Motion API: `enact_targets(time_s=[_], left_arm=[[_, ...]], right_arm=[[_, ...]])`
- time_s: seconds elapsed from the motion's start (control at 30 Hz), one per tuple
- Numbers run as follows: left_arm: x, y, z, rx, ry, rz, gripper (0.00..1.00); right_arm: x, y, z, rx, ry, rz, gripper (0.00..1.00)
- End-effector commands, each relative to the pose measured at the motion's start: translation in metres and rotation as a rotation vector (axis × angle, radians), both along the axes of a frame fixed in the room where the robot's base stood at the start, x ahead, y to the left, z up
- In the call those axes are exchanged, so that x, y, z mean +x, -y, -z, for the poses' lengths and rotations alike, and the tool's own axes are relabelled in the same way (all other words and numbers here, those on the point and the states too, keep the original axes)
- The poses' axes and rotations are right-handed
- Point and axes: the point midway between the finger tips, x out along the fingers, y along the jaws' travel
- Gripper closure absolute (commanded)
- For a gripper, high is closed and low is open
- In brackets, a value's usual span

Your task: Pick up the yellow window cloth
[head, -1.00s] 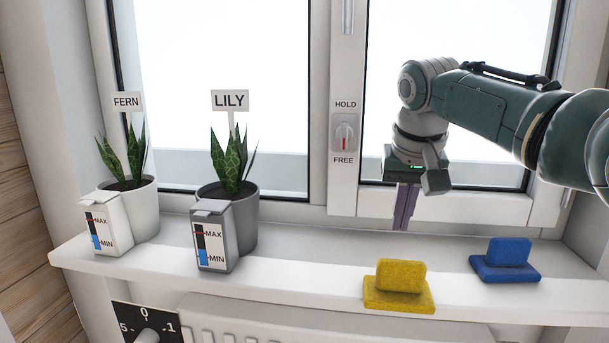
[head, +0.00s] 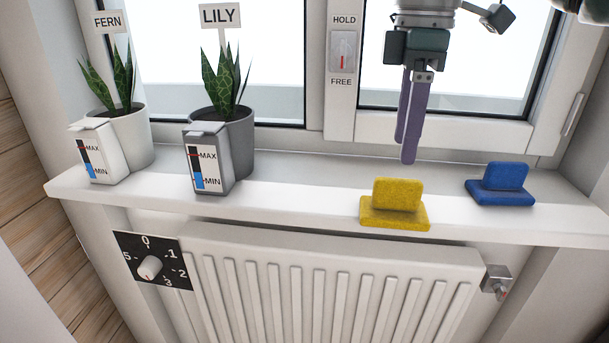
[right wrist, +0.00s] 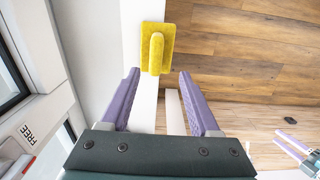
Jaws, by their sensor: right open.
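The yellow window cloth (head: 396,205) lies on the front part of the white window sill, a flat pad with an upright ridge. My right gripper (head: 404,155) is above and just behind it in the head view, fingers pointing down, open and empty. In the right wrist view the yellow cloth (right wrist: 156,48) lies ahead of the two spread purple fingers (right wrist: 160,88), with its ridge lined up between them. Nothing touches the cloth except the sill.
A blue cloth (head: 500,184) lies to the right on the sill (head: 300,200). Pots labelled LILY (head: 236,140) and FERN (head: 128,135) stand left with water gauges. A window latch (head: 343,52) is behind. A radiator (head: 330,285) with a dial (head: 150,267) is below.

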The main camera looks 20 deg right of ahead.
Motion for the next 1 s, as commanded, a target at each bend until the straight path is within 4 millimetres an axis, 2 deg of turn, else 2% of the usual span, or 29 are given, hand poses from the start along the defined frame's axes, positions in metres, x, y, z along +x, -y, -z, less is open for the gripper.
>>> enact_targets(time_s=[0.13, 0.37, 0.6, 0.7, 0.93, 1.0], left_arm=[[0.0, 0.0, 0.003, 0.0, 0.001, 0.0, 0.5], [0.0, 0.0, 0.006, 0.0, 0.001, -0.001, 0.5], [0.001, 0.001, 0.015, -0.006, 0.001, -0.003, 0.5], [0.001, 0.002, 0.015, -0.009, 0.002, -0.006, 0.5], [0.001, 0.002, 0.015, -0.009, 0.002, -0.007, 0.5], [0.001, 0.002, 0.015, -0.009, 0.002, -0.007, 0.5]], right_arm=[[-0.001, 0.0, 0.026, 0.0, -0.006, -0.002, 0.38], [0.001, 0.002, 0.048, 0.0, -0.002, 0.0, 0.38], [0.004, 0.007, 0.084, 0.0, -0.004, 0.001, 0.38], [0.004, 0.007, 0.092, 0.0, -0.002, 0.001, 0.38], [0.004, 0.007, 0.092, 0.001, -0.001, 0.001, 0.38], [0.004, 0.007, 0.092, 0.001, -0.001, 0.001, 0.44]])
